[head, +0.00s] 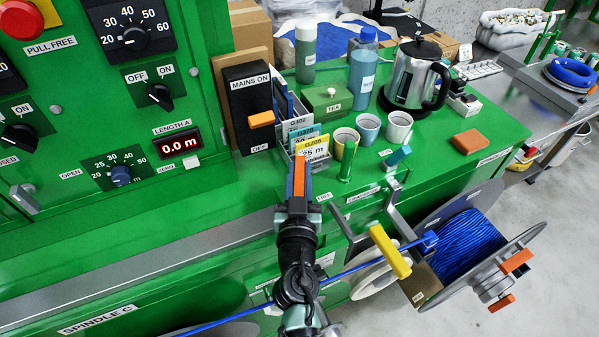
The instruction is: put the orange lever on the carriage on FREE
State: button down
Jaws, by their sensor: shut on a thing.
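My gripper (292,187) reaches up from the bottom centre to the green machine's front edge, below the card tray. A long orange piece (299,177), which looks like the orange lever, stands upright between its fingers, and the gripper is shut on it. The lever's base and pivot are hidden behind my gripper and wrist. The carriage (375,203) shows just right of my gripper, with small white labels. A short label (327,198) lies close to my gripper and a longer one (362,193) further right; neither reads clearly.
A yellow handle (390,251) sticks out right of my wrist. The blue cable (378,262) runs behind my arm to a reel (470,245) on the right. Cups (345,142), a kettle (412,75) and a card tray (291,140) stand on the green top.

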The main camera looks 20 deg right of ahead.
jog(key=shift+p, duration=0.35)
dwell(0.4)
jog(key=shift+d+r+n+y+p, duration=0.1)
jog(key=shift+r+n+y+p, duration=0.1)
jog(key=shift+n+y+p, duration=0.55)
jog(key=n+y+p, duration=0.1)
jog(key=y+p, duration=0.1)
jog(key=p, duration=0.1)
jog(key=n+t+y+p, duration=0.1)
jog(key=p, duration=0.2)
jog(key=shift+d+r+y+p, duration=0.1)
jog(key=shift+y+p, duration=0.25)
jog(key=shift+f+n+t+y+p, duration=0.3)
jog(key=shift+n+y+p, duration=0.25)
jog(key=shift+y+p, duration=0.3)
jog(key=c, duration=0.7)
grip_release()
